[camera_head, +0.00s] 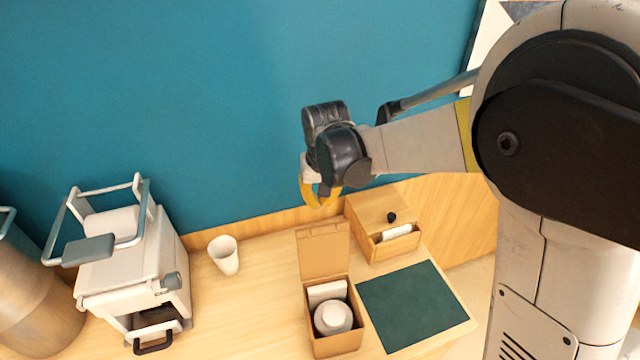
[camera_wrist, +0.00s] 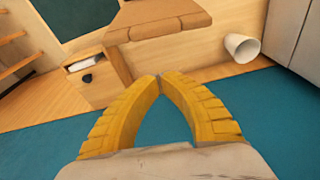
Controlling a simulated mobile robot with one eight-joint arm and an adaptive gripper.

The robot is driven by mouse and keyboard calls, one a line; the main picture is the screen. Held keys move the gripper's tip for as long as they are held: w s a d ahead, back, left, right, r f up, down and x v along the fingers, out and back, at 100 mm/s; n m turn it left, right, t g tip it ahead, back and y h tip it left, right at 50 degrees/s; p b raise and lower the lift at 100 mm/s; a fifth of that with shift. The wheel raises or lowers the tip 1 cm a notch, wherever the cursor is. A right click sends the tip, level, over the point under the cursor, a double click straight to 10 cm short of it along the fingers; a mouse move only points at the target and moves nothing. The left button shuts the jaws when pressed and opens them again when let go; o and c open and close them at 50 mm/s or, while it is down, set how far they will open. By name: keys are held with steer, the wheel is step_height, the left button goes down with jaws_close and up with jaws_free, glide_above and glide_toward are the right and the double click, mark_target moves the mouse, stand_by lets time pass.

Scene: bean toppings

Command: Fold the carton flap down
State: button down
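The brown carton (camera_head: 336,344) stands on the table with its lid flap (camera_head: 323,250) raised upright at the back. Inside it are a white round container (camera_head: 333,317) and a white box-shaped item (camera_head: 327,291). My gripper (camera_head: 319,203) is above and behind the flap, near the teal wall. In the wrist view its yellow fingers (camera_wrist: 160,77) meet at the tips with nothing between them. The flap (camera_wrist: 168,22) shows beyond the tips there; I cannot tell how close they are to it.
A small wooden drawer unit (camera_head: 372,218) with an open drawer (camera_head: 397,243) stands right of the flap. A dark green mat (camera_head: 411,303) lies right of the carton. A white cup (camera_head: 223,255) and a white machine (camera_head: 135,262) stand left.

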steer(key=shift+s+d+f, duration=0.1)
steer(key=shift+s+f, duration=0.15)
steer(key=shift+s, duration=0.3)
steer(key=shift+s+d+f, duration=0.1)
steer(key=shift+s+f, duration=0.2)
steer(key=shift+s, duration=0.3)
steer(key=shift+s+d+f, duration=0.1)
steer(key=shift+s+f, duration=0.15)
steer(key=shift+s, duration=0.3)
steer(key=shift+s, duration=0.2)
